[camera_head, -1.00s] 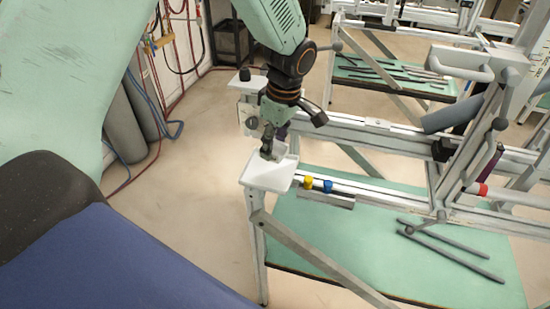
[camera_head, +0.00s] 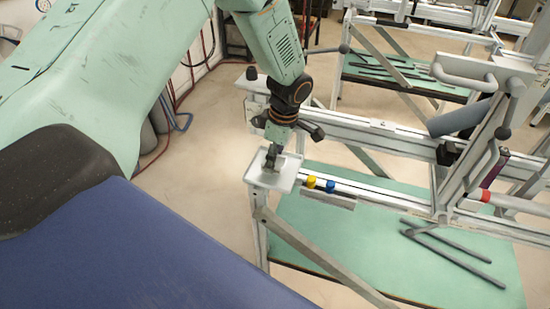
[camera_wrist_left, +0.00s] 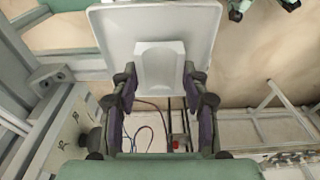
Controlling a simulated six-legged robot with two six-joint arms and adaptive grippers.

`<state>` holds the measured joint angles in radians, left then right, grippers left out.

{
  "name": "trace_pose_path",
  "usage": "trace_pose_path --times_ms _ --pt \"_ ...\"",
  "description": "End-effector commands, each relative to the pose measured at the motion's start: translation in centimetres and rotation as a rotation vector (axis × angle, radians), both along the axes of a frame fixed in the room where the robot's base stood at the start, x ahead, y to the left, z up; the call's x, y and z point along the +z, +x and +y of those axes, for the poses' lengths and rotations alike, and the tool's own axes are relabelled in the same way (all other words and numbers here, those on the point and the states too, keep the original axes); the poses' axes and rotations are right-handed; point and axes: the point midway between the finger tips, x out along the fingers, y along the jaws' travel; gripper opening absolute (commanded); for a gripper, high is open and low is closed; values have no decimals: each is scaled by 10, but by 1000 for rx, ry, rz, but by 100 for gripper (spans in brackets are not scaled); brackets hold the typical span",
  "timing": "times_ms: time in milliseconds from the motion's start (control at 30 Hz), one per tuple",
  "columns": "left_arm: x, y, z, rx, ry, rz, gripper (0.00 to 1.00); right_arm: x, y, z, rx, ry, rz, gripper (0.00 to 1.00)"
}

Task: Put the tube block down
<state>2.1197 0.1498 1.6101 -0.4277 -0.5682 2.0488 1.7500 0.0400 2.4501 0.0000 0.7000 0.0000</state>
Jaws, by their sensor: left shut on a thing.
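The tube block (camera_wrist_left: 160,62) is a pale grey piece with a rounded top, seen in the left wrist view between my left fingers. My left gripper (camera_wrist_left: 160,88) is shut on it. In the head view my left gripper (camera_head: 271,160) points down at the small white tray (camera_head: 268,182) on the end of the frame jig. The block is at the tray's surface; whether it bears fully on the tray I cannot tell. In the head view the fingers largely hide the block. My right gripper is not in view.
A yellow knob (camera_head: 311,182) and a blue knob (camera_head: 330,186) stand on the rail right of the tray. Open floor lies left of the jig.

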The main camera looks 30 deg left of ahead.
Motion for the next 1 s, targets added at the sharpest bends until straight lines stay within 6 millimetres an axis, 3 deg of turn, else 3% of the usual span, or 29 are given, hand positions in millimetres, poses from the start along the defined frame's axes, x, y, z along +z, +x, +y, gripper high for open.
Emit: trace_pose_path --times_ms 100,500,533,800,1000 --pt "-11 1 0 0 0 -1 11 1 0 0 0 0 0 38" --pt "-16 3 0 0 -1 -2 11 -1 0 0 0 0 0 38" --pt "-16 3 0 0 -1 -2 46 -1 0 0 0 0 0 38" --pt "-15 3 0 0 -1 -2 68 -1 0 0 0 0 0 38" --pt "-15 3 0 0 -1 -1 68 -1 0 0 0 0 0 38"
